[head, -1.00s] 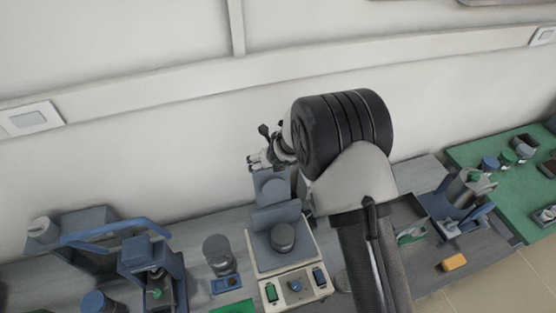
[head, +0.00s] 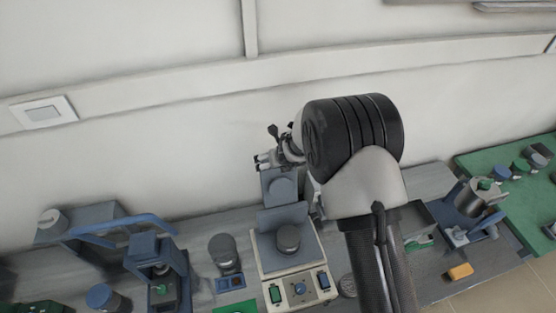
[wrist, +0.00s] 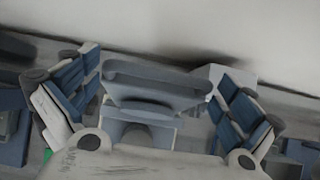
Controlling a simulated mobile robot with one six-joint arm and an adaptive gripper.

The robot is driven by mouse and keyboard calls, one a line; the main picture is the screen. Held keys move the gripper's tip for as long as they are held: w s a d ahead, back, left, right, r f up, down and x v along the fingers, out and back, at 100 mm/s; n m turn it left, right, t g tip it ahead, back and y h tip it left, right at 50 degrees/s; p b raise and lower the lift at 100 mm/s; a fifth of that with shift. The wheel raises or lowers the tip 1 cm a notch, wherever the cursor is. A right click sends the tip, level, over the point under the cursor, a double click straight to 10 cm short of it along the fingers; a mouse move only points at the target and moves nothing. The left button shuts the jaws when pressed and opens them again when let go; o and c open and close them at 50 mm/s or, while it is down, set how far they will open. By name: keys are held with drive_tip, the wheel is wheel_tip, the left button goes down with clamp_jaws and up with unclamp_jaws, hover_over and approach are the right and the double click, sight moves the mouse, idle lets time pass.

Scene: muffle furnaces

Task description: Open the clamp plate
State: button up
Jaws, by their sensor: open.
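A beige-based device (head: 262,268) with a green and a blue switch stands on the bench in the head view. Its blue-grey plate (head: 280,186) stands upright at the back, and a dark round knob (head: 288,236) sits in front of it. I take this plate as the clamp plate, but cannot be sure. My gripper (head: 264,161) is at the plate's top edge, partly hidden by my arm. In the wrist view my gripper (wrist: 157,100) is open, its two fingers spread either side of a blue-grey plate with a rounded top bar (wrist: 155,82). Contact cannot be told.
A blue-handled device (head: 150,255) stands at left, with a dark cylinder (head: 224,250) beside the beige device. At right are a metal pot in a blue stand (head: 470,205), a yellow block (head: 460,271) and a green mat (head: 500,165). The wall (head: 180,150) is close behind.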

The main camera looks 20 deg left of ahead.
drive_tip(key=v, duration=0.7)
drive_tip(key=shift+r, duration=0.2)
drive_tip(key=shift+s+d, duration=0.1)
drive_tip(key=shift+s, duration=0.1)
